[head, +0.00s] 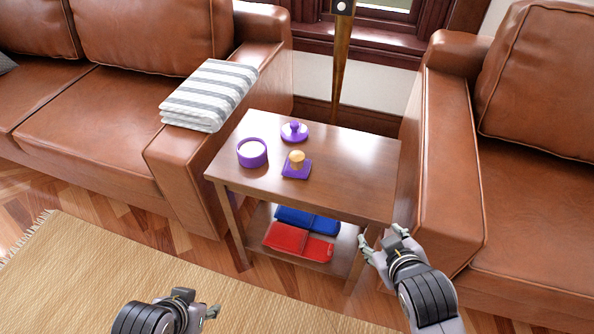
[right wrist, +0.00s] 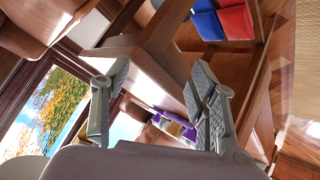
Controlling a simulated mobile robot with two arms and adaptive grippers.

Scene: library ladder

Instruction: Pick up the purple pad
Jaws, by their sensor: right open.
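The purple pad (head: 289,174) is a small flat square on the top of the side table, with a round tan knob-like thing (head: 297,157) on it. My right gripper (head: 381,240) is open, low beside the table's front right corner, apart from the pad. In the right wrist view its two fingers (right wrist: 160,78) stand wide apart with nothing between their tips. My left gripper (head: 212,311) is low at the bottom of the head view, over the rug and well away from the table. How far its fingers are apart does not show clearly.
The wooden side table (head: 350,165) also bears a purple round container (head: 252,153) and a purple lid-like piece (head: 294,132). Red (head: 298,242) and blue (head: 308,221) folded items lie on its lower shelf. A leather sofa (head: 190,165) and an armchair (head: 440,190) flank it closely.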

